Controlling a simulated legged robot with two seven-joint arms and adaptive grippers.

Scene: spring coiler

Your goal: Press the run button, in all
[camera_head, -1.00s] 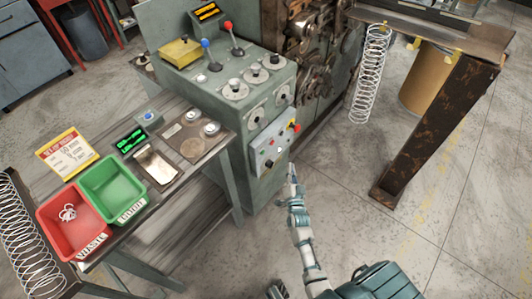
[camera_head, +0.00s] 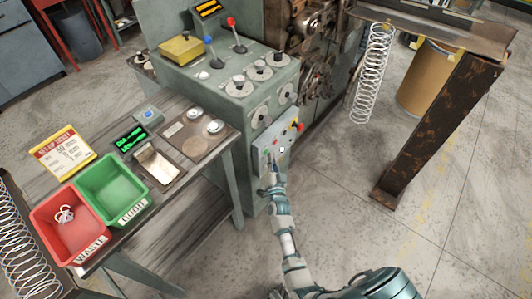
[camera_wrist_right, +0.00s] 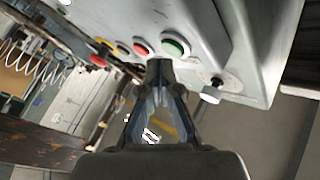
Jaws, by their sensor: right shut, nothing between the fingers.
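A pale control panel (camera_head: 281,140) is on the front of the green machine, with several small coloured buttons. In the right wrist view a green button (camera_wrist_right: 175,45) and a red button (camera_wrist_right: 142,48) sit side by side on this panel. No label is readable, so I cannot tell by text which is the run button. My right gripper (camera_head: 273,158) is shut and empty, at the lower left part of the panel. In the right wrist view its fingertips (camera_wrist_right: 160,66) are close to the green button, slightly below and left of it; contact cannot be told. My left gripper is not in view.
A white knob (camera_wrist_right: 210,94) sticks out right of the green button. A bench left of the machine holds a red bin (camera_head: 66,222), a green bin (camera_head: 113,188) and a small display (camera_head: 131,138). A rusty chute leg (camera_head: 440,125) stands right. Floor between is clear.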

